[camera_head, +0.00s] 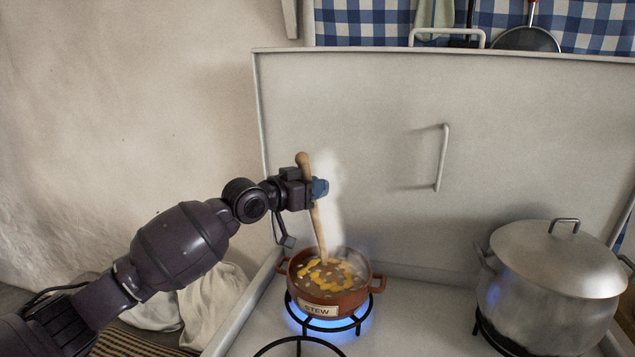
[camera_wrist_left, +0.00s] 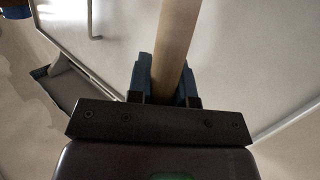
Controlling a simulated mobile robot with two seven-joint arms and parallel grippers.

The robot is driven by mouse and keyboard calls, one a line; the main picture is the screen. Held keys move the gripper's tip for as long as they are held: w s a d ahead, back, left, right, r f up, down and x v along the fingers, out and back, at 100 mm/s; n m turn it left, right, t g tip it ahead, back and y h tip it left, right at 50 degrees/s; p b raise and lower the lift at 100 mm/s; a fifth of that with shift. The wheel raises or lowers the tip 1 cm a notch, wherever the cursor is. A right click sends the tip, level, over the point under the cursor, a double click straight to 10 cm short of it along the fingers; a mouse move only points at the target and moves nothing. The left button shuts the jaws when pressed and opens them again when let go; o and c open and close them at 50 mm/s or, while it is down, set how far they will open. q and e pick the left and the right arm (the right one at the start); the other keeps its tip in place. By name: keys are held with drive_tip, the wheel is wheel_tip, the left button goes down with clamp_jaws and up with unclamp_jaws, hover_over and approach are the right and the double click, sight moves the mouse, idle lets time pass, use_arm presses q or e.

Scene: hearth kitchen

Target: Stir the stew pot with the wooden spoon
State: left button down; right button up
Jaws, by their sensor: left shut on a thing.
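The stew pot (camera_head: 326,290) is a small reddish-brown pot labelled STEW, on a burner with a blue flame. Its stew is brown with yellow and white bits, and steam rises from it. The wooden spoon (camera_head: 317,222) stands nearly upright, slightly tilted, with its lower end in the stew; the spoon's bowl is hidden. My left gripper (camera_head: 318,188) is shut on the spoon's handle, above the pot. In the left wrist view the handle (camera_wrist_left: 174,45) runs between the blue fingers (camera_wrist_left: 160,82). My right gripper is not in view.
A large lidded metal pot (camera_head: 545,290) stands on the right of the stove. The raised white stove lid (camera_head: 350,120) with a handle stands close behind the gripper. An empty burner grate (camera_head: 300,345) is in front. A pale cloth (camera_head: 205,310) lies at left.

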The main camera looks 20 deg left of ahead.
use_arm(q)
drive_tip(key=shift+w+d+f, duration=0.1)
drive_tip(key=shift+f, duration=0.5)
drive_tip(key=shift+w+d+f, duration=0.1)
drive_tip(key=shift+f, duration=0.5)
drive_tip(key=shift+d+f+b, duration=0.2)
drive_tip(key=shift+f+b, duration=0.35)
drive_tip(key=shift+f, duration=0.5)
drive_tip(key=shift+w+d+f, duration=0.1)
drive_tip(key=shift+w+f, duration=0.05)
drive_tip(key=shift+f, duration=0.55)
